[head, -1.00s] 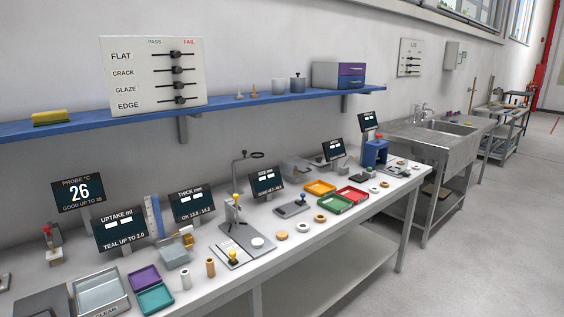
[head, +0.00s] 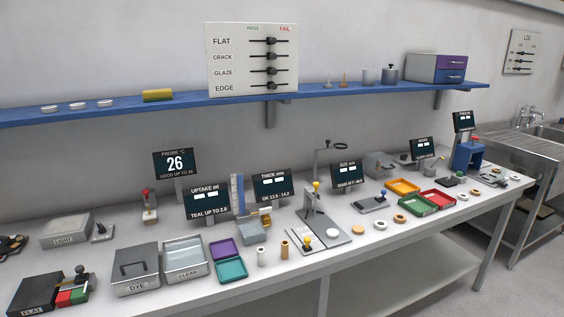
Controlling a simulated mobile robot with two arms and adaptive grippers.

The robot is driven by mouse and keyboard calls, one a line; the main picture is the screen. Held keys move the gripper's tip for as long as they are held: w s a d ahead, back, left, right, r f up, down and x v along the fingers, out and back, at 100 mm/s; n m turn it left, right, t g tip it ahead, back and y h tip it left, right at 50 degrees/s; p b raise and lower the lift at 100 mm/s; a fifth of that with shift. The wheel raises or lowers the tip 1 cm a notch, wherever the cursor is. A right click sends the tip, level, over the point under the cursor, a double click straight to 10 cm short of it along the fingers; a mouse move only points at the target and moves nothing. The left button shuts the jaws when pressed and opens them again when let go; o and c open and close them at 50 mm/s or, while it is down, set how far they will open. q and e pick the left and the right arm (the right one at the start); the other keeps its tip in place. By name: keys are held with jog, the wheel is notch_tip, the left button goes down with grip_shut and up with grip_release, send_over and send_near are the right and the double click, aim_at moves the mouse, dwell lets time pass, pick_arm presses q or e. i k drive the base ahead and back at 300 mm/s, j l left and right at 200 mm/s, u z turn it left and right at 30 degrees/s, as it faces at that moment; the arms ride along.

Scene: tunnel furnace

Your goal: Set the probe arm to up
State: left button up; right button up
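The probe screen (head: 175,164) reads "PROBE °C", 26, "GOOD UP TO 35", and stands at the back of the bench, left of centre. Just in front of it and to its left is a small upright device (head: 149,206) with a red knob on a pale base. It looks like the probe stand, but its arm is too small for me to tell its position. Neither of my grippers shows in the head view.
The white bench (head: 350,270) holds a dye box (head: 135,268), a clear tray (head: 185,260), purple (head: 223,250) and teal (head: 232,270) trays, and several screens. A blue shelf (head: 330,98) runs above. A sink (head: 535,135) stands at the far right.

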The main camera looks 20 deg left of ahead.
aim_at(146, 192)
jog(key=u, duration=1.35)
